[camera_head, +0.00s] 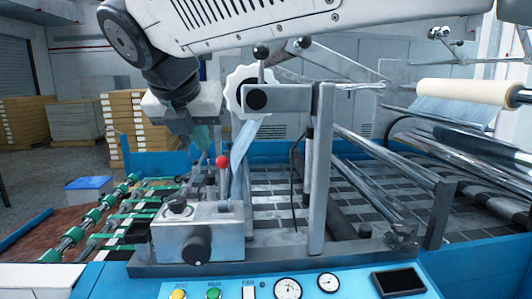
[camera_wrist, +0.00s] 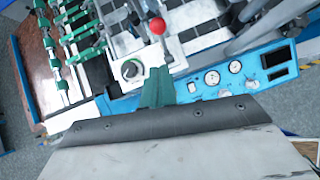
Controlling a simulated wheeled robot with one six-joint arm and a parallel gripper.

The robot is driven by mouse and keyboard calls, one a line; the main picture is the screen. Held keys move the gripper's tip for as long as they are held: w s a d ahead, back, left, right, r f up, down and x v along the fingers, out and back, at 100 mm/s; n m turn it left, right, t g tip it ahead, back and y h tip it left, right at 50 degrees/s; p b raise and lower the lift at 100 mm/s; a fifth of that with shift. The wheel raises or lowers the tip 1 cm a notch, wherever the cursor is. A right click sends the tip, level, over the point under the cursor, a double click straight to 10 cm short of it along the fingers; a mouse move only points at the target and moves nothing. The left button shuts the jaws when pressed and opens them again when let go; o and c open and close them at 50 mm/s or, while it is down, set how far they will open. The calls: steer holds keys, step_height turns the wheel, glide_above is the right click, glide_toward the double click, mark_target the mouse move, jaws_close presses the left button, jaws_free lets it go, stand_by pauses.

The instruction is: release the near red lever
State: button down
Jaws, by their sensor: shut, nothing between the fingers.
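The near red lever (camera_head: 222,161) has a red ball on a short shaft. It stands roughly upright on the grey metal block at the near side of the machine. Its red ball also shows in the wrist view (camera_wrist: 158,26), just beyond my fingertips. My gripper (camera_head: 204,152) is shut and empty, with its teal fingers pointing down, a little left of the red ball in the head view. The shut fingers also show in the wrist view (camera_wrist: 158,72). Whether the fingers touch the lever cannot be told; they look apart from it.
The metal block (camera_head: 190,236) carries black knobs. A white handwheel (camera_head: 240,92) and a grey upright post (camera_head: 320,170) stand right of my gripper. A blue control panel (camera_head: 250,284) with gauges lies in front. Green-wheeled rollers (camera_head: 95,228) are at left.

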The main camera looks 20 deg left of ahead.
steer(key=v, duration=0.3)
steer(key=shift+s+d+r, duration=0.1)
steer(key=shift+r, duration=0.25)
